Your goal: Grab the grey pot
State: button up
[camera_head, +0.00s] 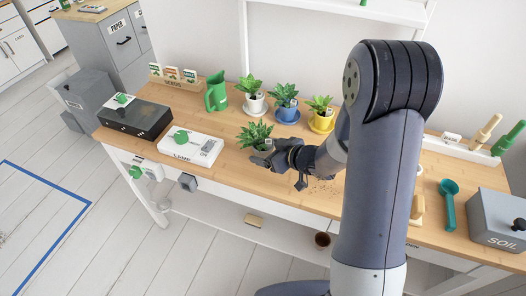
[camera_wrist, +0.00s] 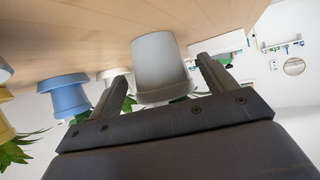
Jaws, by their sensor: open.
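The grey pot (camera_wrist: 160,62) holds a green leafy plant and stands on the wooden desk. In the head view the grey pot (camera_head: 261,154) is partly hidden by my gripper (camera_head: 272,160), which reaches it from the right. In the wrist view my gripper (camera_wrist: 162,70) is open, with one finger on each side of the pot. A gap shows between the pot and each finger. The picture there is upside down, and the plant is mostly hidden behind the gripper body.
A white pot (camera_head: 256,106), a blue pot (camera_head: 286,114) and a yellow pot (camera_head: 320,124) with plants stand behind. A green jug (camera_head: 216,92) is left of them.

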jog(key=shift+x, duration=1.25)
jog(key=c, duration=1.1)
